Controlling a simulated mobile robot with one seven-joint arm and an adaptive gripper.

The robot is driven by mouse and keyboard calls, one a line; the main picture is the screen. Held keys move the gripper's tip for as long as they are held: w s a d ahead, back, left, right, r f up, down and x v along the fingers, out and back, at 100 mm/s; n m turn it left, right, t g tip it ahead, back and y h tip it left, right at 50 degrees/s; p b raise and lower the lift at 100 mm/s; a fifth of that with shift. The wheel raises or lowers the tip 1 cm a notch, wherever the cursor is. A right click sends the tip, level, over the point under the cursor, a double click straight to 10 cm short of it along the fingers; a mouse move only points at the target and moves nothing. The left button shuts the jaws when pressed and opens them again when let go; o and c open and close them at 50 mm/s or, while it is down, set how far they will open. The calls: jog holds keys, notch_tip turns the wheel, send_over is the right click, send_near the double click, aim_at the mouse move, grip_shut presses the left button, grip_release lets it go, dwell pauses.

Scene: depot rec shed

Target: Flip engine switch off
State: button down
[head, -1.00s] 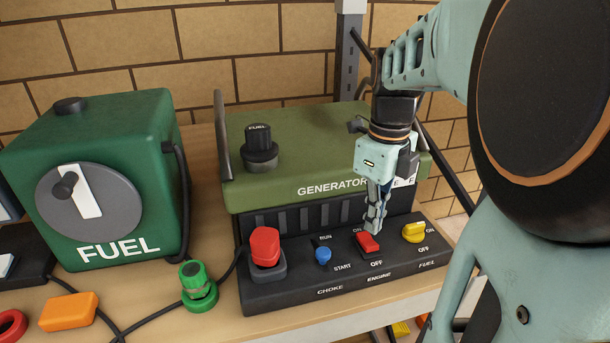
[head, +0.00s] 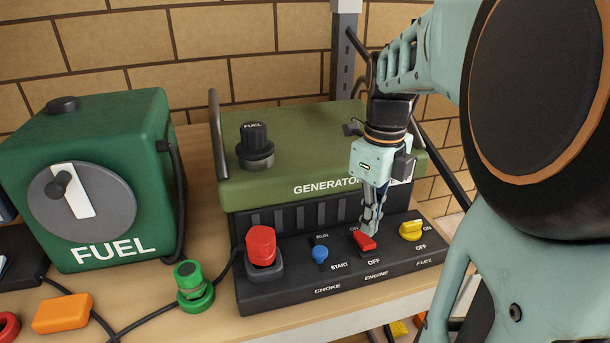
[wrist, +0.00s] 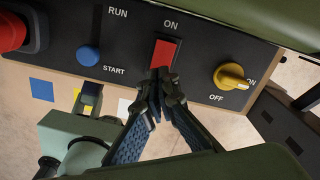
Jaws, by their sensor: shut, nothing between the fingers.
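The red engine switch (head: 364,241) is a rocker on the black front panel of the green generator (head: 300,190), with ON above it and OFF below it. It also shows in the wrist view (wrist: 165,54), under the ON label; there my fingers hide its lower end. My gripper (head: 369,233) is shut and empty, pointing down at the switch. In the wrist view, its fingertips (wrist: 162,80) are together at the lower end of the switch. I cannot tell whether they touch it, nor clearly which way the rocker is tilted.
The yellow fuel knob (head: 412,230) is right of the switch and the blue choke knob (head: 320,254) is left. A red plug-like cap (head: 262,247) stands at the panel's left. A green fuel tank (head: 110,180) and green connector (head: 192,285) are farther left on the bench.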

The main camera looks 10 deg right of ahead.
aim_at(367, 242)
jog(key=shift+f+b, duration=1)
jog(key=shift+f, duration=0.4)
dwell(1.0)
jog(key=shift+r, duration=0.1)
notch_tip(367, 242, up, 7)
jog(key=p, duration=0.6)
dwell(0.4)
